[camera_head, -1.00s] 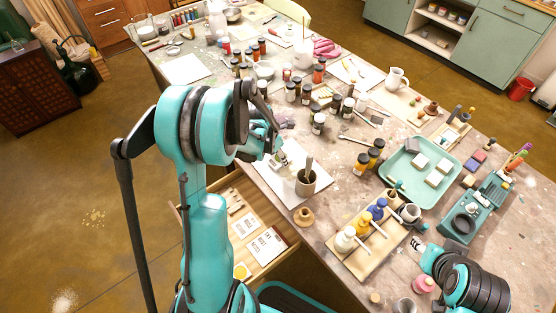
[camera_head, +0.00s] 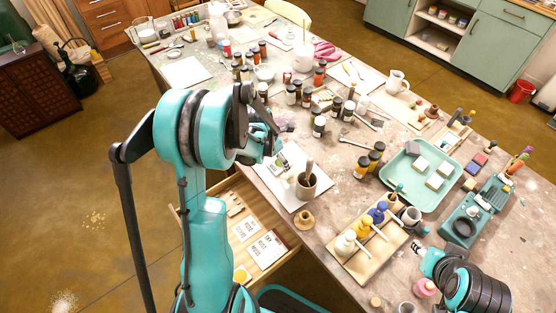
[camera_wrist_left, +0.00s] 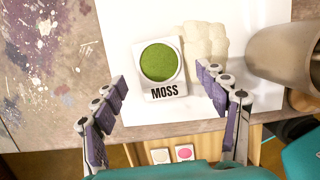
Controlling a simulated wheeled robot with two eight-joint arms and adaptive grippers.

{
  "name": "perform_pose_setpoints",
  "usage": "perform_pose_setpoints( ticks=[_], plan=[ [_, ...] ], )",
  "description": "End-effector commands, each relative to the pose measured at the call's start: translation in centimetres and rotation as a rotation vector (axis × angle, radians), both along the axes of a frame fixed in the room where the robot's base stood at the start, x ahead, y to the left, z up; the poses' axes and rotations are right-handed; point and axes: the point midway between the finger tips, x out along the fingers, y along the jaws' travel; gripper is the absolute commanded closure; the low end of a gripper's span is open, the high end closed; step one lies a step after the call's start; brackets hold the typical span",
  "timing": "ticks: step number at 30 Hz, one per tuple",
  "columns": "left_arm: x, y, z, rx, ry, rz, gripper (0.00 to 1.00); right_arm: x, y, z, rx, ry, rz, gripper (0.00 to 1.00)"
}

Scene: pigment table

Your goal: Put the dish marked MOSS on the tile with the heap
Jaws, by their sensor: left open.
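The dish marked MOSS (camera_wrist_left: 160,65) is a white, square-edged dish with a round green fill. It lies on a white sheet (camera_wrist_left: 125,22) near the table's front edge and also shows small in the head view (camera_head: 283,163). My left gripper (camera_wrist_left: 160,75) is open, with one finger on each side of the dish's front part and a gap to both. The tile with the heap is not clearly identifiable. My right gripper (camera_head: 420,250) is small and unclear at lower right.
A pale lumpy piece (camera_wrist_left: 205,42) lies right beside the dish. A grey mortar (camera_head: 307,186) with a pestle stands close on the right. An open drawer (camera_head: 285,257) with cards juts out below. Several jars crowd the table behind; a green tray (camera_head: 395,190) holds pale blocks.

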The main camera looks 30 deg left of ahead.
Motion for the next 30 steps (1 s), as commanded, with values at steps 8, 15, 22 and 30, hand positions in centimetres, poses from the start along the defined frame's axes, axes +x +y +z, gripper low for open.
perform_pose_setpoints(
  ticks=[8, 15, 22, 30],
  plan=[
    [-1.6, 0.6, 6.4, 0.000, 0.000, 0.001, 0.27, 0.0, 0.0, 2.8, 0.000, 0.000, 0.000, 0.60],
    [-2.5, 1.0, 9.8, 0.000, 0.000, 0.000, 0.27, 0.0, 0.0, 3.9, 0.000, 0.000, 0.000, 0.60],
    [-3.5, -0.6, 12.3, 0.066, -0.039, -0.187, 0.27, 0.0, 0.0, 4.0, 0.000, 0.000, 0.000, 0.60],
    [-8.7, -7.0, 18.4, 0.439, -0.192, -1.099, 0.27, 0.0, 0.0, 4.0, 0.000, 0.000, 0.000, 0.60]
  ],
)
